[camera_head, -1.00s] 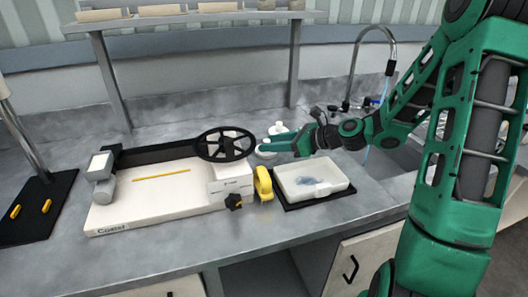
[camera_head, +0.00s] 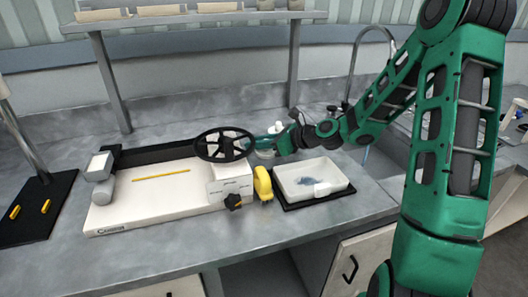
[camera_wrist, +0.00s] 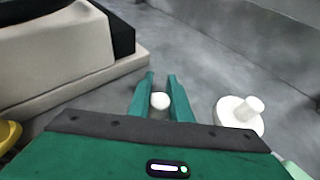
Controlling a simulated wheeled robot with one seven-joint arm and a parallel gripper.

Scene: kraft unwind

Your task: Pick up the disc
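My gripper (camera_wrist: 160,78) points down and forward, its two green fingers apart. A small round white piece (camera_wrist: 160,101) shows in the gap between them; I cannot tell whether the fingers touch it. A white disc with a raised peg (camera_wrist: 232,118) stands on the counter to the right of the fingers in the wrist view. In the head view my gripper (camera_head: 256,144) is just right of the black handwheel, over a white round thing (camera_head: 265,154) that it partly covers. Which white piece is the task's disc is unclear.
A cream machine (camera_head: 150,205) with a black handwheel (camera_head: 222,145) stands close on the left. A yellow part (camera_head: 263,184) and a white tray (camera_head: 297,176) sit in front. A sink and faucet (camera_head: 358,60) lie to the right.

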